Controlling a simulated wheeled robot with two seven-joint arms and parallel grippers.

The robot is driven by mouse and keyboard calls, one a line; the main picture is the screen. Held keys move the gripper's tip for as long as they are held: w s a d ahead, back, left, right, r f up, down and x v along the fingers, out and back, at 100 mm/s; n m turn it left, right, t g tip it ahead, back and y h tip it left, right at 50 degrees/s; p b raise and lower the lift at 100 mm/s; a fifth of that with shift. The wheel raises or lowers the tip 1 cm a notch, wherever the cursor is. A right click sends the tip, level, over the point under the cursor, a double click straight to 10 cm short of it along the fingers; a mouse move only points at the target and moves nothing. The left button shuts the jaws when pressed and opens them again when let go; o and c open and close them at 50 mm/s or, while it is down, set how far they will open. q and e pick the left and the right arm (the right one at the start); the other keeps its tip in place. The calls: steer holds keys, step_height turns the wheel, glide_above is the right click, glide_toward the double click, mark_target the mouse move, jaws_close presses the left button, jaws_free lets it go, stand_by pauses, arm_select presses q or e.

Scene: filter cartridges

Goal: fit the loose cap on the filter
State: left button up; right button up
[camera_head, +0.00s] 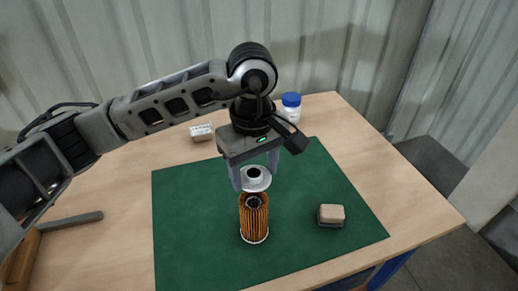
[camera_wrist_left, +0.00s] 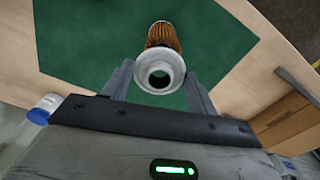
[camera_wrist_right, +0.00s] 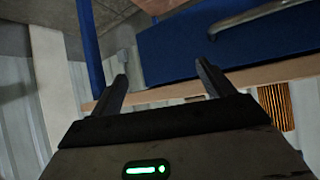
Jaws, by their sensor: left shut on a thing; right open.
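The filter (camera_head: 254,220) is an orange-brown pleated cylinder standing upright on the green mat (camera_head: 190,235). It also shows in the left wrist view (camera_wrist_left: 164,36), partly hidden behind the cap. The loose cap (camera_head: 255,180) is a pale grey ring with a central hole. My left gripper (camera_head: 255,183) is shut on the cap and holds it just above the filter's top. The cap fills the space between the fingers in the left wrist view (camera_wrist_left: 160,74). My right gripper (camera_wrist_right: 165,85) is open and empty, seen only in its own wrist view, beside the table edge.
A beige and dark block (camera_head: 331,215) sits on the mat at right. A white jar with a blue lid (camera_head: 291,107) and a small white box (camera_head: 201,132) stand behind the mat. A grey bar (camera_head: 68,222) lies at left. The mat's front left is clear.

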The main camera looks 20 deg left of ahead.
mark_target(254, 204)
arm_select(q)
steer(key=shift+s+f, duration=0.3)
steer(key=shift+f, duration=0.2)
steer(key=shift+f+b, duration=0.35)
steer(key=shift+b, duration=0.05)
step_height(254, 204, down, 2)
steer(key=shift+f+b, duration=0.1)
steer(key=shift+b, duration=0.35)
steer(key=shift+f, duration=0.35)
arm_select(e)
steer(key=shift+s+a+f, duration=0.3)
steer(key=shift+s+f, duration=0.15)
steer(key=shift+f, duration=0.1)
arm_select(q)
steer(key=shift+b, duration=0.85)
arm_select(e)
steer(key=shift+f, duration=0.7)
arm_select(q)
steer(key=shift+f+b, duration=0.7)
steer(key=shift+b, duration=0.1)
arm_select(e)
steer(key=shift+f, duration=0.4)
arm_select(q)
steer(key=o, duration=1)
